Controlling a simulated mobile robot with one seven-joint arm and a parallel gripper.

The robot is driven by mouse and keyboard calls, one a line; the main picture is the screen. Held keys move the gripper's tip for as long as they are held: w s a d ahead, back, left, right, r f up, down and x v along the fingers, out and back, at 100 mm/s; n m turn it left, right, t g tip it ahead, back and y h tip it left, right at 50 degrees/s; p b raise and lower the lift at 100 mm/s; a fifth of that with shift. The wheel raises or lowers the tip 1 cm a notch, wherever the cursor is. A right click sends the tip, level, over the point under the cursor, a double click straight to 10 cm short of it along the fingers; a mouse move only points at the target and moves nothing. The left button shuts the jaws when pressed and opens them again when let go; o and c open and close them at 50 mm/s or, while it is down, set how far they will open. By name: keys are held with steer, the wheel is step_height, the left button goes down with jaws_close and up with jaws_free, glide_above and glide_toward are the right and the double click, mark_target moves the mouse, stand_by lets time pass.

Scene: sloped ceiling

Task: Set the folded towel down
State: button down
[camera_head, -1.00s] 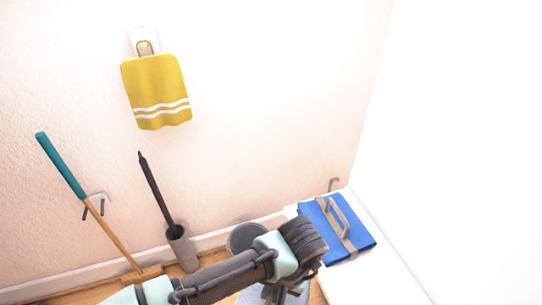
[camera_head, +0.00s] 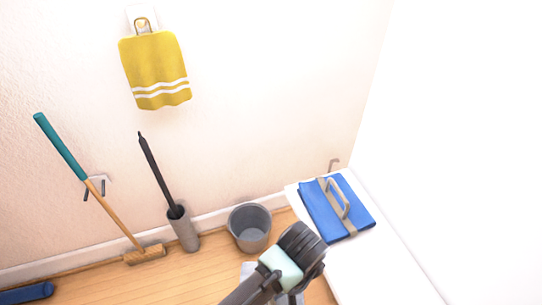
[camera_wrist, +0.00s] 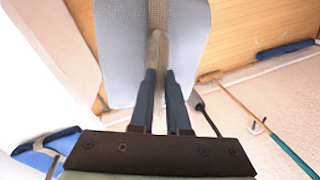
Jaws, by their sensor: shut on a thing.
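A pale grey-blue folded towel (camera_wrist: 120,55) with a beige band and handle (camera_wrist: 157,45) fills the top middle of the wrist view. My gripper (camera_wrist: 160,75) is shut on that handle, its two dark fingers close on either side. In the head view, only a bit of the pale towel (camera_head: 248,268) shows behind my wrist, at the bottom middle. My wrist hides the fingers there. The towel appears to hang above the wooden floor; I cannot tell its exact height.
A blue folded towel with a beige handle (camera_head: 316,212) lies on the white ledge (camera_head: 375,270) at right. A grey bucket (camera_head: 250,228), a brush holder (camera_head: 184,230) and a broom (camera_head: 120,228) stand along the wall. A yellow towel (camera_head: 156,70) hangs above.

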steer(key=r, duration=0.2)
steer(key=w+r, duration=0.1)
steer(key=r, duration=0.4)
steer(key=shift+w+r, duration=0.3)
steer(key=shift+w, duration=0.05)
steer(key=f, duration=0.2)
steer(key=s+f, duration=0.1)
steer(key=f, duration=0.4)
steer(key=shift+s+a+f, duration=0.1)
steer(key=shift+s+f, duration=0.15)
